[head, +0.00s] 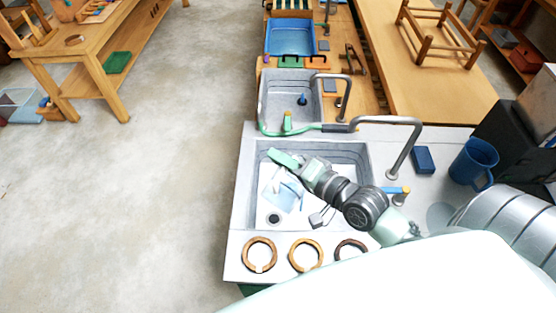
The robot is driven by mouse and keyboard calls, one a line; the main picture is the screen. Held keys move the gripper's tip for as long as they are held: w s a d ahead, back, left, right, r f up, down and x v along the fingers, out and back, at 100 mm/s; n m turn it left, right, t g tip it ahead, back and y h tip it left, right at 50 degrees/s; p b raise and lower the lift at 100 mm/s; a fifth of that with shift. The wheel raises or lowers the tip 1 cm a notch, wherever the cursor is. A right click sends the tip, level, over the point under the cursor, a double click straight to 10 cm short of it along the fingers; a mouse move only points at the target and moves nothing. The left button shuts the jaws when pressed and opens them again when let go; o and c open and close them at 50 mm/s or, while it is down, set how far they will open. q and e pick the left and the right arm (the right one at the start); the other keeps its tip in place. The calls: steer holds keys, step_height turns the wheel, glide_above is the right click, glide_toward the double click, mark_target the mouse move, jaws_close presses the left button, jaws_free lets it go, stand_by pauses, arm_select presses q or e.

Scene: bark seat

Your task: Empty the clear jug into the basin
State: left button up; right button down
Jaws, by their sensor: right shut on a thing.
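The basin (361,163) is the grey rectangular sink nearest me, set in a white counter, with a dark round drain in its floor. My right gripper (285,160) reaches over the basin from the right, its green fingers at the basin's far left. It is shut on the clear jug (284,194), which shows as a pale bluish see-through shape below the fingers, within the basin's outline. The jug looks tilted. Its handle and the grip on it are too small to make out, and I cannot tell whether liquid is leaving it. My left gripper is not in view.
A grey tap (405,122) arches over the basin's far right. A blue sponge (424,160) and blue mug (474,162) stand on the right counter. Brown rings (259,255) lie along the front rim. A small grey item (318,218) is in the basin. A second sink lies beyond.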

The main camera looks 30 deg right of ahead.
mark_target(266, 191)
steer(key=shift+w+d+r+m, duration=0.25)
steer(key=shift+d+m, duration=0.1)
steer(key=shift+d, duration=0.15)
steer(key=shift+w+d+r+m, duration=0.25)
steer(key=shift+d+m, duration=0.1)
steer(key=shift+d, duration=0.15)
steer(key=s+a+f+n, duration=0.1)
steer(key=a, duration=0.1)
steer(key=s+a+f+n, duration=0.1)
steer(key=a+f+n, duration=0.1)
steer(key=s+a+f+n+t+h, duration=0.1)
steer(key=a+n, duration=0.1)
steer(key=shift+a+f+b, duration=0.15)
steer(key=shift+f+b, duration=0.1)
steer(key=shift+b, duration=0.1)
steer(key=shift+s+a+f+n, duration=0.2)
steer(key=shift+a+n, duration=0.2)
steer(key=shift+n, duration=0.2)
step_height(266, 191, down, 8)
steer(key=a+n+t+b, duration=0.1)
steer(key=n+t+b, duration=0.1)
steer(key=n+b, duration=0.5)
steer(key=shift+s+a+n+h+b, duration=0.3)
steer(key=shift+s+n+b, duration=0.05)
steer(key=shift+n, duration=0.15)
